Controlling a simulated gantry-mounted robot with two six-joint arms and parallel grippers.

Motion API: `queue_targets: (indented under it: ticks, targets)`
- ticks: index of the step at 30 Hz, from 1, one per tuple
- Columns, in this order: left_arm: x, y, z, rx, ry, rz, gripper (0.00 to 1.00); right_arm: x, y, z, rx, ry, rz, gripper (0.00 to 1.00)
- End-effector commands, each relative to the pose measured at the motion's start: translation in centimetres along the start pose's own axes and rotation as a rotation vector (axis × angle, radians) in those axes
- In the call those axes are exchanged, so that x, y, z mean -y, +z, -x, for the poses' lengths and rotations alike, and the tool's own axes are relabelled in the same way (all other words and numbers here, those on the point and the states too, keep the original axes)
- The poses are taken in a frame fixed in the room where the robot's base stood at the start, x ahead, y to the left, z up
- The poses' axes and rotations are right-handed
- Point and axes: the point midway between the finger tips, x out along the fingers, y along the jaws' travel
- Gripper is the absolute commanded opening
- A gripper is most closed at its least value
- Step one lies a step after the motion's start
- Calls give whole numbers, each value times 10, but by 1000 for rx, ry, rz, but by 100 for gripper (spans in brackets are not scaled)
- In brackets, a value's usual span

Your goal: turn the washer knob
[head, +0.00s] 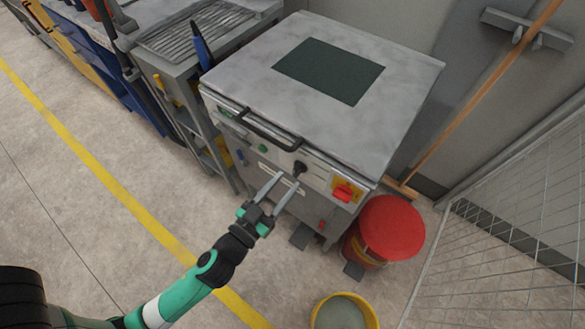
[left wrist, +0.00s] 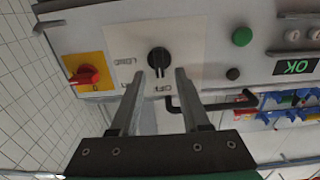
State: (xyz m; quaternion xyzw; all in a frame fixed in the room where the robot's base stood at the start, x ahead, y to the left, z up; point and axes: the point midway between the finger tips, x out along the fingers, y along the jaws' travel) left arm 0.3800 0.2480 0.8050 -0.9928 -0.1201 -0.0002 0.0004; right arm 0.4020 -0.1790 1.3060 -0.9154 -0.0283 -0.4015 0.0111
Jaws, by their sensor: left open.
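The washer (head: 390,78) is a grey metal cabinet with a flat lid. Its front panel carries a black knob (head: 299,168) on a pale label plate, which also shows in the left wrist view (left wrist: 158,58). The knob's light pointer mark faces down toward my fingers in the left wrist view. My left gripper (head: 288,179) is open, its two fingers extended toward the panel just below the knob. In the left wrist view the fingertips (left wrist: 160,72) stand on either side of the knob's lower end. Whether they touch it, I cannot tell. My right gripper is not in view.
A red switch on a yellow plate (head: 345,190) sits beside the knob; a green button (left wrist: 242,36) is on its other side. A black handle (head: 265,132) juts from the front. A red bin (head: 392,226) and yellow bucket (head: 343,312) stand nearby. Wire fencing (head: 500,230) bounds the right.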

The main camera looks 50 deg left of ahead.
Motion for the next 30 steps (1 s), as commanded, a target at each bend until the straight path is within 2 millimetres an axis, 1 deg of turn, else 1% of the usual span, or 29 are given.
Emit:
queue_targets:
  ticks: [1, 3, 6, 9, 16, 20, 21, 24, 30]
  targets:
    - [1, -4, -11, -2, -4, 1, 46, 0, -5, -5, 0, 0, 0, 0]
    - [0, -3, -23, -2, -2, 2, 46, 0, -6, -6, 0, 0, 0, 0]
    - [1, -1, -34, 0, -2, 1, 46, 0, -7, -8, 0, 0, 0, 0]
    - [0, 0, -39, 0, -1, 0, 46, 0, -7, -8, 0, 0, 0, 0]
    - [0, 1, -39, 0, 0, 0, 46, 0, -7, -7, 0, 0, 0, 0]
    - [0, 1, -39, 0, 0, 0, 23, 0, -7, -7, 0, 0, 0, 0]
    - [0, 0, -39, 0, 0, 0, 16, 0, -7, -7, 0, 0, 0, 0]
    - [0, 0, -39, 0, 0, 0, 0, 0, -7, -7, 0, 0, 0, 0]
    - [0, 0, -39, 0, 0, 1, 0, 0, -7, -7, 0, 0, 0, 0]
